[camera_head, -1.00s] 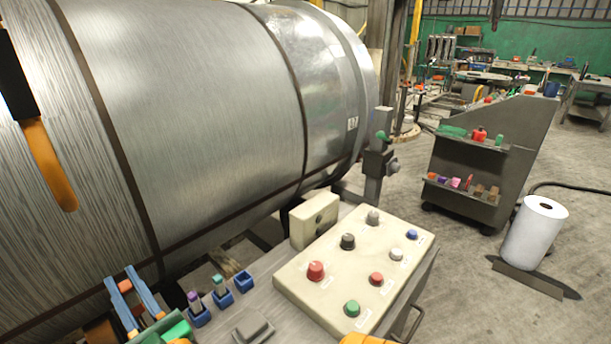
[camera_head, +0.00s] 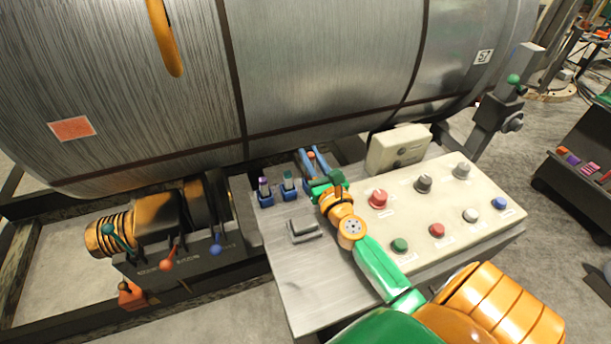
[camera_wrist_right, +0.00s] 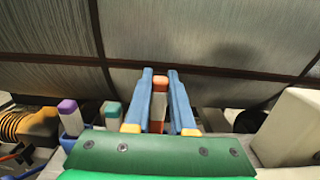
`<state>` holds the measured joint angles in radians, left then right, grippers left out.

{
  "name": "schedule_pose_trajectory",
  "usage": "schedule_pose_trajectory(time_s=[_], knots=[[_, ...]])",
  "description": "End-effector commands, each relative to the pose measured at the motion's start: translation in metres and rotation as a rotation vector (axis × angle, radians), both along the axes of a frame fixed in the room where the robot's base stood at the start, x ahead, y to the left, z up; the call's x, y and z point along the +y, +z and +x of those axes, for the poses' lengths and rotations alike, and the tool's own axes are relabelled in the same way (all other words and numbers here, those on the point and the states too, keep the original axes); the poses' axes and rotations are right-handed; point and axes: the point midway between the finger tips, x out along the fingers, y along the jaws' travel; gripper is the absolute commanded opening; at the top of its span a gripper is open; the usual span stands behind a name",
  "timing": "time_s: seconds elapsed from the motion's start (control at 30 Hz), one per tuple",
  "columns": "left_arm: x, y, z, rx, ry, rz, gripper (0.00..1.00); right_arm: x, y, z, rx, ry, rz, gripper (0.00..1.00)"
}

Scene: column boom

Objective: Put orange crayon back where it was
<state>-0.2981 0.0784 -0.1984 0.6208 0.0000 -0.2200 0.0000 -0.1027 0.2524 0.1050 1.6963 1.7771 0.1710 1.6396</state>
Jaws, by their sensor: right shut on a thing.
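My right gripper (camera_head: 310,154) has blue fingers. It is shut on the orange crayon (camera_head: 311,156), which stands roughly upright between the fingertips. In the right wrist view the crayon's orange top (camera_wrist_right: 160,80) shows between the blue fingers (camera_wrist_right: 160,76). Its lower end is hidden by the gripper. To the left stand a purple-topped crayon (camera_head: 264,184) and a teal-topped crayon (camera_head: 288,178), each in a small blue holder. The third blue holder is hidden now, and I cannot tell whether the crayon is inside it or above it. My left gripper is not in view.
A cream button panel (camera_head: 440,205) lies right of the gripper, with a cream box (camera_head: 398,150) behind it. A large metal drum (camera_head: 330,60) rises close behind. A grey bracket (camera_head: 305,230) lies on the bench (camera_head: 300,275); the bench's front left is clear.

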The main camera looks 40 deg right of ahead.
Motion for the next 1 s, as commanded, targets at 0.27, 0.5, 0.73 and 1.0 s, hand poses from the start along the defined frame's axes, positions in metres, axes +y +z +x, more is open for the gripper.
schedule_pose_trajectory(time_s=[0.27, 0.5, 0.73, 1.0], knots=[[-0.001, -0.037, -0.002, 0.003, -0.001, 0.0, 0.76, -0.005, -0.039, 0.003, -0.001, 0.0, -0.001, 0.0], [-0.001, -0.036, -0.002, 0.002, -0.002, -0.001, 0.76, -0.005, -0.038, 0.003, 0.0, -0.001, -0.001, 0.0], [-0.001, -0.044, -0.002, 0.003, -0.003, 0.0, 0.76, -0.005, -0.046, 0.003, 0.0, -0.001, 0.0, 0.0], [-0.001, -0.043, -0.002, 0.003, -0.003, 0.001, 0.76, -0.005, -0.045, 0.003, 0.0, -0.001, -0.001, 0.53]])
